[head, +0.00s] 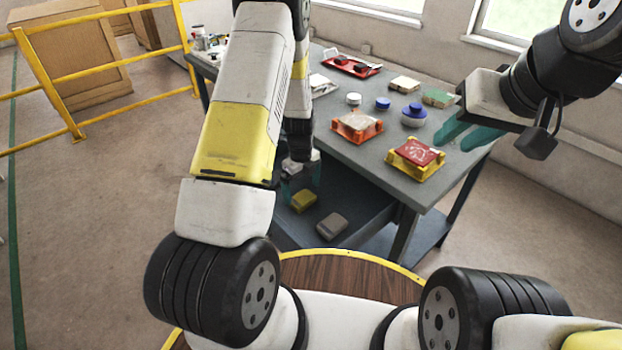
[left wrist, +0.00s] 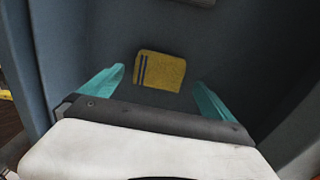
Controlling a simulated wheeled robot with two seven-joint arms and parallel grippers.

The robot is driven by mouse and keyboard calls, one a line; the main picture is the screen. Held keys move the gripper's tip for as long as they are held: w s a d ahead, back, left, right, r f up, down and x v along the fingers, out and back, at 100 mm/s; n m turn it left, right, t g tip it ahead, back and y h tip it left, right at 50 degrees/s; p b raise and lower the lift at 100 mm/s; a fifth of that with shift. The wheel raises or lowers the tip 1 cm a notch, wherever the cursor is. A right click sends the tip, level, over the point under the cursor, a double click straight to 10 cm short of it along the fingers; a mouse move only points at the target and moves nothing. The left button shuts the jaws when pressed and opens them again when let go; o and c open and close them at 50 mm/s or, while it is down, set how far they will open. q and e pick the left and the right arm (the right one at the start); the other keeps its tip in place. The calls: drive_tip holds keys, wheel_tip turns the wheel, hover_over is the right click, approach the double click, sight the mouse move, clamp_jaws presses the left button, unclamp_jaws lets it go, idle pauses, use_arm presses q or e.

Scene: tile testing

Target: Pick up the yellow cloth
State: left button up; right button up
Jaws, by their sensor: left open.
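The yellow cloth (head: 303,201) lies on the grey lower shelf under the table, left of a grey-brown block. In the left wrist view the cloth (left wrist: 160,71) is a folded yellow pad with dark stripes near its left end, lying ahead of the fingers. My left gripper (head: 301,185) reaches down to the table's front edge, close to the cloth, partly hidden behind my arm. In the left wrist view its teal fingers (left wrist: 160,85) are spread wide with nothing between them. My right gripper (head: 462,135) is over the table's right end, its teal fingers apart and empty.
The grey-brown block (head: 332,226) lies on the lower shelf (head: 375,215) near the cloth. The tabletop (head: 375,170) holds an orange tile stand (head: 357,126), a yellow stand with a red tile (head: 415,157), a blue-lidded jar (head: 414,115) and a red tray (head: 352,67). Yellow railings (head: 105,60) stand at left.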

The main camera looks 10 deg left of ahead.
sight(302, 197)
use_arm(q)
drive_tip(key=shift+f, duration=1.6)
drive_tip(key=c, duration=1.4)
drive_tip(key=shift+o, duration=0.2)
wheel_tip(302, 197, up, 10)
